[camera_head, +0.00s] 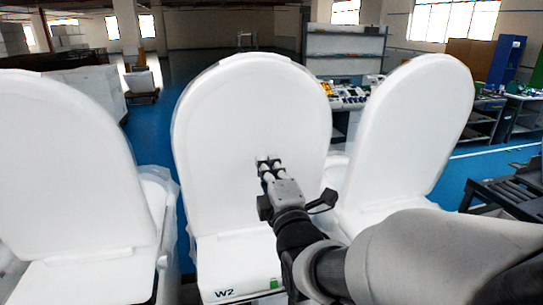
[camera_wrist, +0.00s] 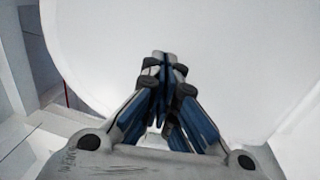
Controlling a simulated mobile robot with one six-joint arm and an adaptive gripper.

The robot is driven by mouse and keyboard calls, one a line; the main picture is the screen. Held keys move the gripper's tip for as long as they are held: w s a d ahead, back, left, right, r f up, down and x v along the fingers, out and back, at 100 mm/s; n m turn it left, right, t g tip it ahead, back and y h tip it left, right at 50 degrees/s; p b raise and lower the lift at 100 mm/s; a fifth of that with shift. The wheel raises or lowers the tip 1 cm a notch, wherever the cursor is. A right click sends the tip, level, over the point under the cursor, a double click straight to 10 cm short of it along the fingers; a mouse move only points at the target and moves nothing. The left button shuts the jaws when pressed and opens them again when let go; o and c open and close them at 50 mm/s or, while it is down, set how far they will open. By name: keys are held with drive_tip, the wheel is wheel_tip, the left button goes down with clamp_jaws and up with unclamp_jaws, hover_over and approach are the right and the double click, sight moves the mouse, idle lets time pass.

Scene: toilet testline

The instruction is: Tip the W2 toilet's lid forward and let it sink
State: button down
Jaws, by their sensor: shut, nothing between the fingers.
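The W2 toilet (camera_head: 236,262) stands in the middle of the head view, with "W2" printed on its front and a green mark beside it. Its white lid (camera_head: 225,120) stands upright. My gripper (camera_head: 264,166) is shut and empty in front of the lid's lower middle. In the wrist view, the closed fingertips (camera_wrist: 165,58) point at the white lid surface (camera_wrist: 230,60), which fills most of the picture. I cannot tell whether the fingertips touch the lid.
Another toilet with a raised lid (camera_head: 70,170) stands to the left, and one with a raised lid (camera_head: 410,130) stands close on the right, partly behind my arm. Benches and shelves (camera_head: 345,55) are farther back. Blue floor (camera_head: 150,150) shows between the left and middle lids.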

drive_tip(key=shift+x, duration=0.95)
